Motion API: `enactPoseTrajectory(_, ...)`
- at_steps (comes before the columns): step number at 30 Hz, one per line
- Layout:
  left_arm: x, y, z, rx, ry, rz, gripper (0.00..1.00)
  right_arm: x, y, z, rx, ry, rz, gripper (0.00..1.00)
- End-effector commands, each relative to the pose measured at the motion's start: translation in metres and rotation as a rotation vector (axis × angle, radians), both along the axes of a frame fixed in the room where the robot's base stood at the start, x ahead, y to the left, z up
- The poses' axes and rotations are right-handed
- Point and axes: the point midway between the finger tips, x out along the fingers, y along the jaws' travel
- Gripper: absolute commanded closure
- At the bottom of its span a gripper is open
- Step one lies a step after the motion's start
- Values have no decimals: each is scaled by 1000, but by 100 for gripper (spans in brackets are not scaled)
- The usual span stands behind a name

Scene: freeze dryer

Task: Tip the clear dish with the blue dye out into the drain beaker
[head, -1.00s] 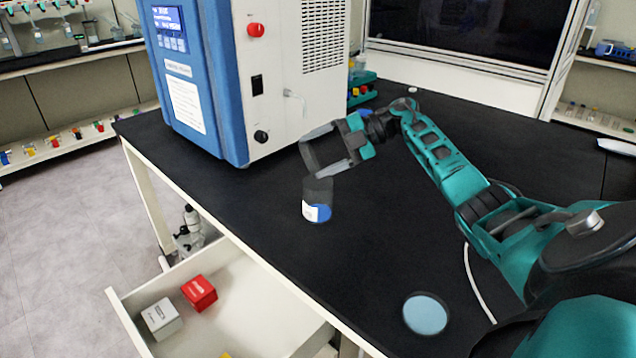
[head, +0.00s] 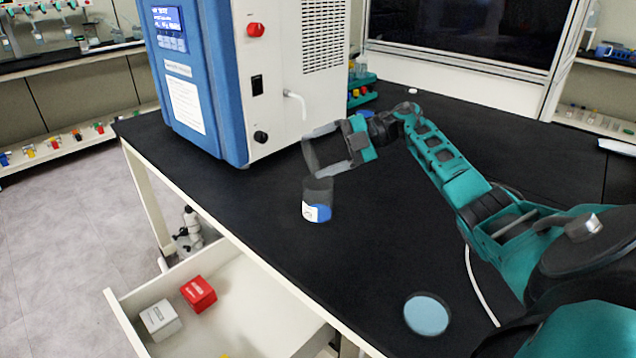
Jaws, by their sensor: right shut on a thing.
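My right gripper (head: 322,154) is shut on a clear, greyish dish (head: 310,155), seen nearly edge-on and steeply tilted. It holds the dish just above the drain beaker (head: 317,190). The beaker is see-through and dark, with a white label and blue low down inside, and stands upright on the black bench. The dish's lower edge overlaps the beaker's mouth in the picture; I cannot tell whether they touch. Whether any dye is left in the dish cannot be made out. My left gripper is out of view.
A blue and white freeze dryer (head: 275,110) stands behind the beaker, with a white spout (head: 297,103). A pale blue disc (head: 427,314) lies at the bench's front. An open drawer (head: 255,310) below holds a red box (head: 198,293) and a white box (head: 160,319). The bench between is clear.

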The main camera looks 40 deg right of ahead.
Motion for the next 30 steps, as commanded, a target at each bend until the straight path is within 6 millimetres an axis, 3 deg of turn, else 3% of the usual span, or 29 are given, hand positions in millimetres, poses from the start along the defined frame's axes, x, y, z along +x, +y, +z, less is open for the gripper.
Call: enactPoseTrajectory(30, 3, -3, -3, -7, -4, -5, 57, -1, -2, -1, 54, -37, 0, 63)
